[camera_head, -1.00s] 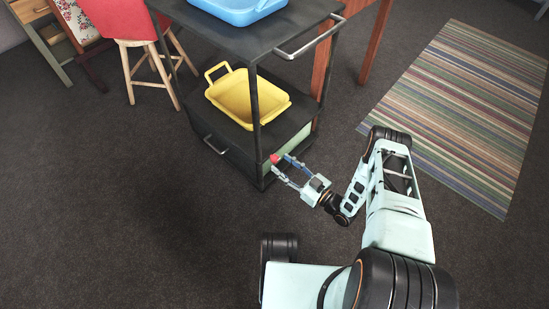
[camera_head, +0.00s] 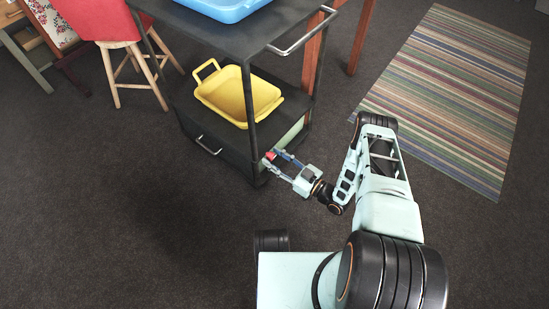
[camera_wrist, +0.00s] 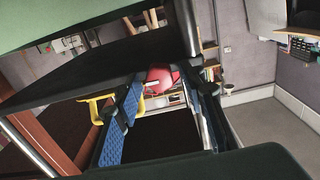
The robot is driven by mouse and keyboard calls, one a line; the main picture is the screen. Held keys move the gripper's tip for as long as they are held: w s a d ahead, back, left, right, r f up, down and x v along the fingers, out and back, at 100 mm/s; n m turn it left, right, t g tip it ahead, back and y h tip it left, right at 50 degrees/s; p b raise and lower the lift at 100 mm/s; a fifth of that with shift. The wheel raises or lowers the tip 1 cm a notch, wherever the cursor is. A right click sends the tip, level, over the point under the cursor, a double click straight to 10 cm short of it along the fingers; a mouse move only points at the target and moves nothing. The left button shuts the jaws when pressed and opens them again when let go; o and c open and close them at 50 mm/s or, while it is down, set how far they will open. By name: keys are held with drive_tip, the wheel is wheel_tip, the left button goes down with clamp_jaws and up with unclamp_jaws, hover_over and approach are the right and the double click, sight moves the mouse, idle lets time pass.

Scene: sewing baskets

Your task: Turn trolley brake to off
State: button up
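The trolley (camera_head: 232,43) is a black frame with a lower shelf and a drawer-like front at its base. The brake looks like the small red knob (camera_head: 271,155) at its lower right side. The red knob also shows in the wrist view (camera_wrist: 160,76), with a pale mark on it. My gripper (camera_head: 274,158) is open at the trolley's lower side, its fingers apart on either side of the knob. In the wrist view the blue-padded fingers (camera_wrist: 166,100) stand apart with the knob near their tips. I cannot tell whether either finger touches it.
A yellow basket (camera_head: 207,93) sits on the lower shelf and a blue basket (camera_head: 225,12) on top. A striped rug (camera_head: 450,90) lies at the right. The carpet in front is clear.

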clamp_jaws()
